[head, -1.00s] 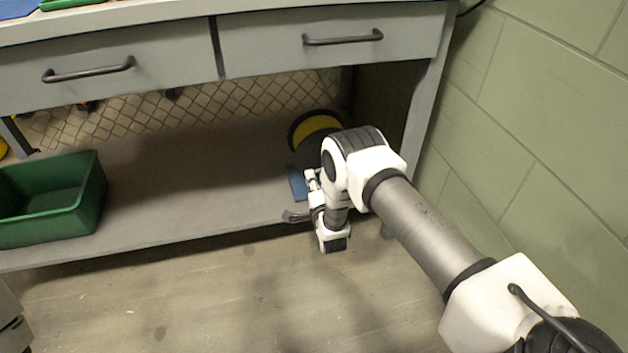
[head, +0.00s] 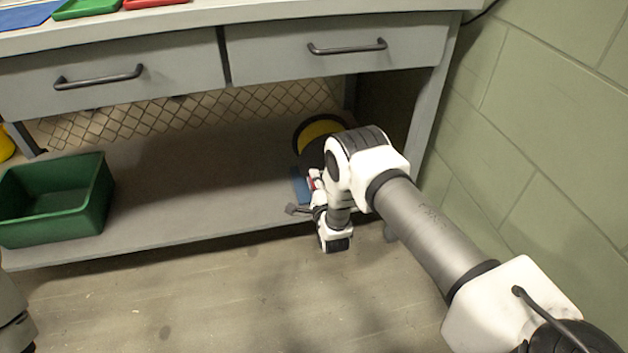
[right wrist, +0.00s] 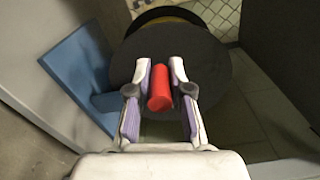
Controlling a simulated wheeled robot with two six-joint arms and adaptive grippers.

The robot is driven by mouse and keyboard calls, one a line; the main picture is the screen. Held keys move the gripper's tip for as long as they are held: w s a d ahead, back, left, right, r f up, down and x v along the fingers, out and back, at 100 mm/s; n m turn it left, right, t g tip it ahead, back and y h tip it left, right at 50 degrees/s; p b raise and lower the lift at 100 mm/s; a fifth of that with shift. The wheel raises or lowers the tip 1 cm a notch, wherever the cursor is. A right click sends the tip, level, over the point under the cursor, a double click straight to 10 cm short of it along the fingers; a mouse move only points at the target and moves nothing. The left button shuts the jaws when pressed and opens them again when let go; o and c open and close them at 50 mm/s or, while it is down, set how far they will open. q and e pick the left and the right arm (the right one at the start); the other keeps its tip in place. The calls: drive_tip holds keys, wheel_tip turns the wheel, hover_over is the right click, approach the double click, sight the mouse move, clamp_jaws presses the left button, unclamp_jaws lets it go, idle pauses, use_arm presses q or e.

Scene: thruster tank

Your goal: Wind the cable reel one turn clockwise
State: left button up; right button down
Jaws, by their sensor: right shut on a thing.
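The cable reel (head: 303,133) sits on the bench's lower shelf at the right, partly hidden behind my right arm. It has a dark round flange and a yellow drum. In the right wrist view its dark disc (right wrist: 215,75) faces me, with a red crank handle (right wrist: 159,88) standing out from it. My right gripper (right wrist: 160,80) is shut on the red handle, one finger on each side. In the head view the right gripper (head: 306,200) is at the shelf's front edge, with a bit of red beside it. A blue stand (right wrist: 75,75) is beside the reel. My left gripper is not in view.
A green bin (head: 95,212) stands on the lower shelf at the left. Drawers with dark handles (head: 347,48) are above the shelf. A green block wall (head: 540,120) closes the right side. The floor (head: 220,290) in front is clear.

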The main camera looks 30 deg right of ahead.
drive_tip(key=c, duration=1)
unclamp_jaws()
drive_tip(key=shift+c, duration=0.2)
drive_tip(key=v, duration=1.2)
